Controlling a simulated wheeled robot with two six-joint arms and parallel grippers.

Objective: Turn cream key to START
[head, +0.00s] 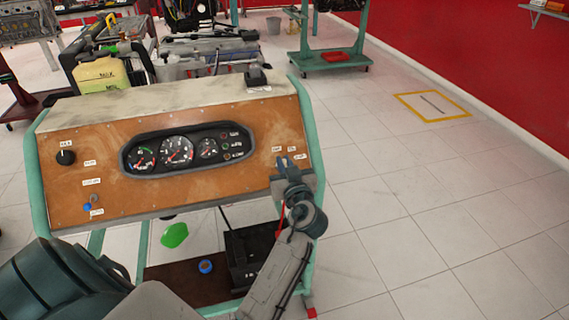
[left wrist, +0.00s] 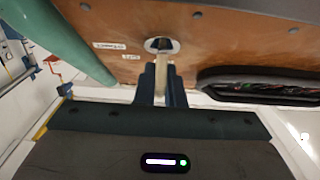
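The cream key (left wrist: 162,78) sits in a round chrome lock (left wrist: 160,45) on the orange-brown instrument panel (head: 90,135). My left gripper (head: 291,163) is at the right end of the panel in the head view. In the left wrist view my left gripper (left wrist: 162,90) has its two dark blue fingers on either side of the key, with the key filling the gap. In the head view the gripper hides the key and lock. Small white labels stand above the lock, too small to read surely. My right gripper is not in view.
A gauge cluster (head: 185,150) is in the middle of the panel, and a black knob (head: 66,157) is at its left. A green frame (head: 312,130) edges the panel. A black battery (head: 250,250) stands below. Open tiled floor lies to the right.

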